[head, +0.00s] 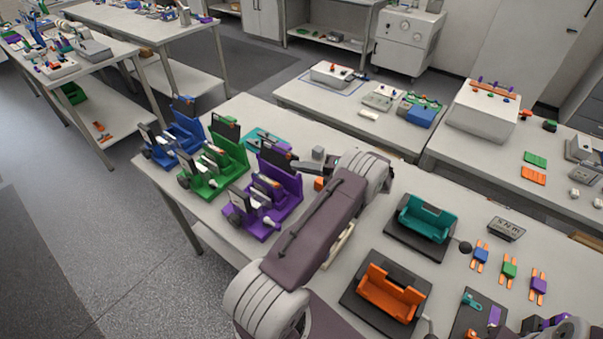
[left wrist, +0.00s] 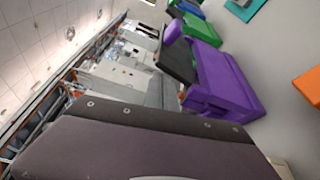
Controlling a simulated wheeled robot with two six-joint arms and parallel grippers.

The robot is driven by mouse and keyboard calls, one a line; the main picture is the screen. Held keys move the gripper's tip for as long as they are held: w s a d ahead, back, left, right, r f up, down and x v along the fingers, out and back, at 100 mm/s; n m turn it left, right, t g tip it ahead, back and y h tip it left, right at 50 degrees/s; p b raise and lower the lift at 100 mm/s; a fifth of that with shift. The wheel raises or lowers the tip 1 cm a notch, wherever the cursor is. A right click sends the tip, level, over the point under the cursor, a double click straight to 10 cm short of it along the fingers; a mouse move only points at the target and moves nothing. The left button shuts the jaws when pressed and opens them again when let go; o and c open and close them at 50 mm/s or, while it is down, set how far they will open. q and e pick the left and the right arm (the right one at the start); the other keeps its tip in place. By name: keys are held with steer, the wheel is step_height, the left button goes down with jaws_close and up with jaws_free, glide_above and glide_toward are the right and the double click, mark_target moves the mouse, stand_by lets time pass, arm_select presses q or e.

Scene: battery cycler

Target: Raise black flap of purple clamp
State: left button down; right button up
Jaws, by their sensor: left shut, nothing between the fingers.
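The purple clamp (head: 283,205) stands on the near table at the right end of a row of clamps. Its black flap (head: 274,156) is at the top of its tall back part, beside my left gripper. My left gripper (head: 303,165) is shut and empty, at the right of the purple clamp's upper part; I cannot tell whether it touches the flap. In the left wrist view the purple clamp (left wrist: 222,82) is seen from the side, with a dark panel (left wrist: 178,62) along its left edge.
The green clamp (head: 238,152) and the blue clamp (head: 186,128) stand left of the purple one. A teal holder (head: 428,213) and an orange holder (head: 392,290) lie to the right, past my arm. An orange block (head: 319,184) is close to my left gripper.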

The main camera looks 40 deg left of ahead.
arm_select(q)
steer(key=shift+w, duration=0.25)
steer(key=shift+w+r+b, duration=0.1)
steer(key=shift+w+b, duration=0.05)
steer(key=shift+b, duration=0.15)
stand_by(0.4)
steer(key=b+v, duration=0.3)
steer(key=v, duration=0.5)
steer(key=shift+d, duration=0.45)
steer(key=shift+w, duration=0.15)
